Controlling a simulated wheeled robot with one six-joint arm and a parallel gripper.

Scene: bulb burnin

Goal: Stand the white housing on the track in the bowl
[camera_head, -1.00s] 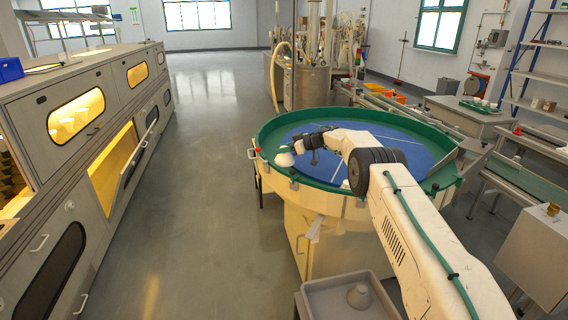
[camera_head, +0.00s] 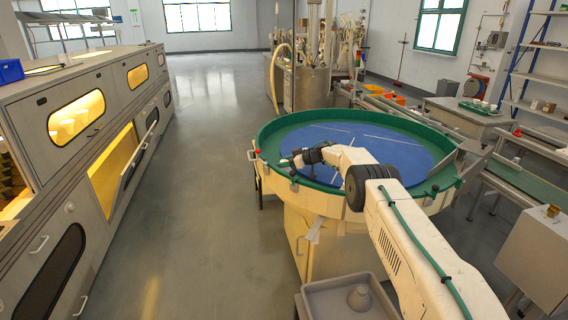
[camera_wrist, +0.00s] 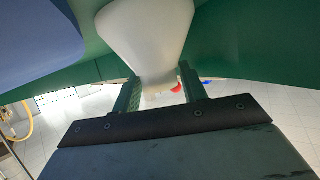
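The white housing (camera_wrist: 148,35) fills the upper middle of the wrist view. Its wide part is toward the picture's top, and it tapers to a narrow end between my fingers. My gripper (camera_wrist: 160,90) has one finger on each side of that narrow end and appears shut on it. In the head view my gripper (camera_head: 291,161) is low at the left side of the bowl (camera_head: 345,118), close to the green track along its wall. Only a small white patch of the housing (camera_head: 284,161) shows there; the rest is hidden. Whether its base touches the track cannot be told.
The blue bowl floor (camera_head: 400,150) has open room to the right. A red knob (camera_head: 257,151) sits on the near left rim. A grey tray (camera_head: 325,300) with a grey cone-shaped piece (camera_head: 359,298) stands below the bowl. A long cabinet (camera_head: 70,150) lines the left.

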